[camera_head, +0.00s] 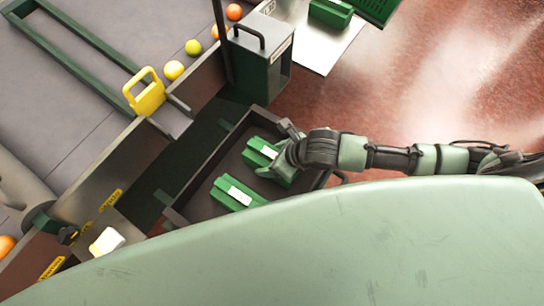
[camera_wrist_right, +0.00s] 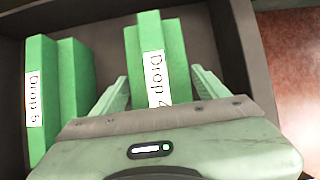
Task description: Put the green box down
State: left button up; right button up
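A green box (camera_head: 258,147) labelled "Drop 4" is in the dark tray (camera_head: 178,220). It also shows in the right wrist view (camera_wrist_right: 172,50), at about the same size as the box beside it. My right gripper (camera_head: 276,160) is over this box, with one finger on each side of it. In the right wrist view the fingers (camera_wrist_right: 158,78) stand slightly wider than the box, and narrow gaps show. The lower end of the box is hidden by the gripper body. My left gripper is not in view.
A second green box (camera_head: 226,196), labelled "Drop 5" in the right wrist view (camera_wrist_right: 65,95), lies to the left in the tray. A dark green bin (camera_head: 262,68) stands behind the tray. A conveyor (camera_head: 60,85) with several fruits is at the left. The red floor at right is clear.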

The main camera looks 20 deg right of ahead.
jog(key=shift+o, duration=0.3)
jog(key=v, duration=1.2)
jog(key=shift+p, duration=0.35)
